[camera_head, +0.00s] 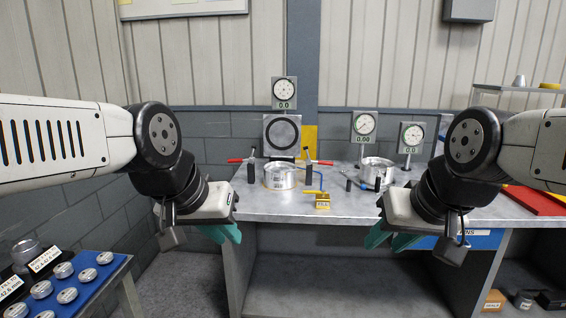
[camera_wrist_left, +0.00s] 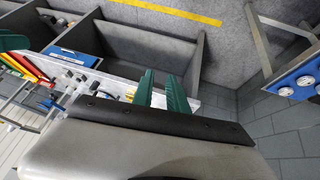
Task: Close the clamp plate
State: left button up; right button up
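The clamp plate (camera_head: 270,120) looks like a square grey plate with a dark ring, standing upright at the back of a metal fixture on the workbench. A metal ring-shaped part (camera_head: 279,178) sits in front of it, between two red-handled clamps (camera_head: 240,160) (camera_head: 317,162). My left gripper (camera_head: 224,234) hangs at the bench's left front edge, apart from the fixture. Its teal fingers are spread and empty in the left wrist view (camera_wrist_left: 161,88). My right gripper (camera_head: 390,240) is in front of the bench to the right, with its fingers apart and nothing between them.
A yellow block (camera_head: 323,201) lies near the front of the workbench (camera_head: 285,211). Dial gauges (camera_head: 364,125) and a second metal ring (camera_head: 377,172) stand to the right. Red trays (camera_head: 535,200) lie at the far right. A blue-topped stand (camera_head: 84,283) with round parts is at lower left.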

aim_at(282, 133)
jog(key=i+j+z, duration=0.3)
jog(key=i, duration=0.2)
jog(key=i+j+z, duration=0.35)
jog(key=i, duration=0.2)
